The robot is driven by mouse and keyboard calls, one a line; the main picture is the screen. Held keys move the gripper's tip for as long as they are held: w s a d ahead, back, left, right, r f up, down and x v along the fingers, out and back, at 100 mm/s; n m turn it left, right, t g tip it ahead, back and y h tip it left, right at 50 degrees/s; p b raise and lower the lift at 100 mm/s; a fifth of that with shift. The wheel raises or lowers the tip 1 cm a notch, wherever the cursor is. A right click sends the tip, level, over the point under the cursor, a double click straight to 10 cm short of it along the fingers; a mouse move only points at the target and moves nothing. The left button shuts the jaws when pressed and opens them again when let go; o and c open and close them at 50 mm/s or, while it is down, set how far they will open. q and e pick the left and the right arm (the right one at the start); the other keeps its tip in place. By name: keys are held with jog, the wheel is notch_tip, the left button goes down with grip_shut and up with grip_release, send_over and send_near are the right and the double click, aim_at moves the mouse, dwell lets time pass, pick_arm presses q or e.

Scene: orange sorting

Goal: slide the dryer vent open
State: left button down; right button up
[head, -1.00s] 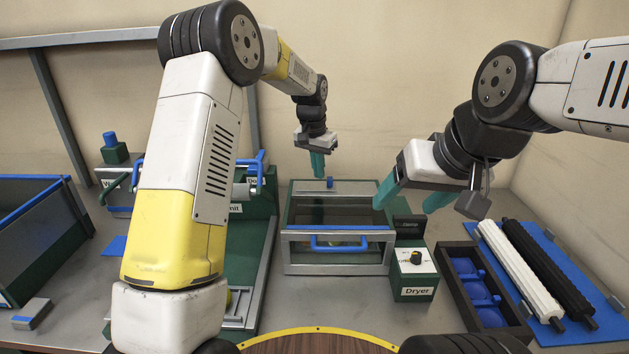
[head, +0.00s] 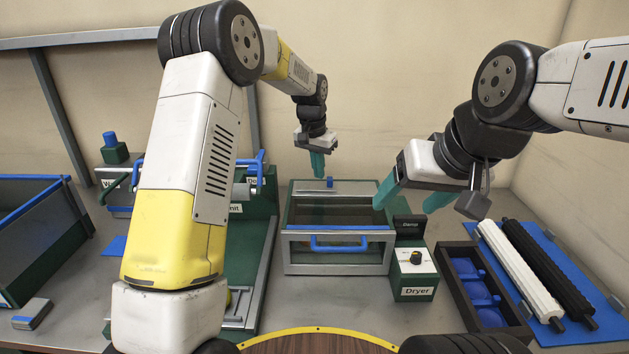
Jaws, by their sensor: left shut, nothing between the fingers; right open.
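The dryer (head: 289,221) is a green box with a clear front, a grey frame and a blue handle (head: 338,243). Its control block (head: 414,271) with a black knob and a "Dryer" label stands at its right. On the dryer's grey back top strip (head: 350,187) is a small blue tab (head: 330,182), which looks like the vent's slider. My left gripper (head: 318,172) is shut and empty, with its teal fingertips pointing down just above and left of the blue tab. I cannot tell if they touch it. My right gripper (head: 404,203) is open above the dryer's right side.
A dark tray (head: 454,296) with blue pieces stands right of the dryer. Beyond it, a white roller (head: 516,270) and a black roller (head: 548,268) lie on a blue base. A green unit stands left, partly behind my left arm. A green bin (head: 45,245) is at far left.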

pick_arm(q)
jog(key=shift+f, duration=0.15)
dwell(0.3)
jog(key=shift+f, duration=1.2)
jog(key=shift+d, duration=5.95)
notch_tip(320, 180, up, 7)
jog(key=a, duration=0.1)
